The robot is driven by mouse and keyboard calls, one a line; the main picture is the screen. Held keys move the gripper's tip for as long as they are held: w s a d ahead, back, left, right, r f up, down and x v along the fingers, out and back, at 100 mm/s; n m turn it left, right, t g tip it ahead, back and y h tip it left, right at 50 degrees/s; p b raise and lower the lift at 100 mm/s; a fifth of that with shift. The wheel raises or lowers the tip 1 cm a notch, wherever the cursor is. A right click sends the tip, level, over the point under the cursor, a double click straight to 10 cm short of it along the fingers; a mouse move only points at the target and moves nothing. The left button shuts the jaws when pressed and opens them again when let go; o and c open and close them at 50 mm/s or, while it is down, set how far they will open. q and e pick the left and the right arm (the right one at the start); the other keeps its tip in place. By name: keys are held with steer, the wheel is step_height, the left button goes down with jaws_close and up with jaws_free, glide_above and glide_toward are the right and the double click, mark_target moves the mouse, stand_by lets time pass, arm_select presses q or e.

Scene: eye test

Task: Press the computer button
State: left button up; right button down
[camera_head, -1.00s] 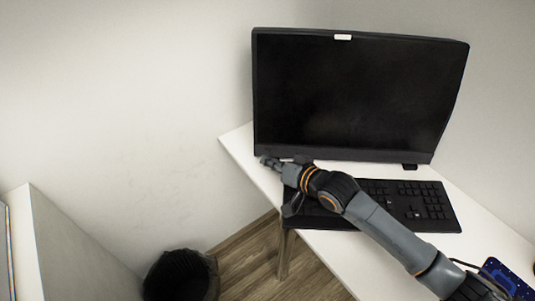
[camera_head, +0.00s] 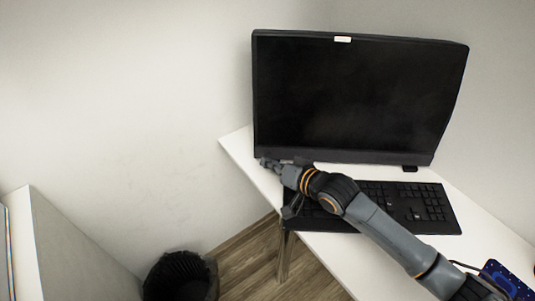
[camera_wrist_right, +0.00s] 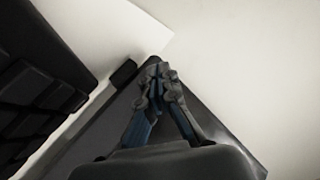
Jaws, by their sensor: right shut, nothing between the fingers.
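The computer (camera_head: 352,95) is a wide black screen standing on the white desk, and its screen is dark. My right gripper (camera_head: 267,163) is at the lower left corner of the computer, in front of its bottom edge. In the right wrist view the fingertips (camera_wrist_right: 158,74) are together with nothing between them, over the dark lower frame of the computer (camera_wrist_right: 100,130). I cannot tell whether they touch it. No button can be made out; the gripper may hide it. My left gripper is not in view.
A black keyboard (camera_head: 420,205) lies on the white desk (camera_head: 340,250), partly under my right arm. A blue patterned object (camera_head: 507,279) lies at the lower right. A black bin (camera_head: 180,277) stands on the floor. Walls are behind and to the left.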

stand_by(0.4)
steer(key=shift+w, duration=0.45)
steer(key=shift+w+f, duration=0.15)
steer(key=shift+w, duration=0.25)
stand_by(0.5)
stand_by(0.3)
steer(key=shift+s+r+p, duration=0.25)
steer(key=shift+s+p, duration=0.45)
steer(key=shift+p, duration=0.3)
steer(key=shift+s+f, duration=0.1)
steer(key=shift+s, duration=0.05)
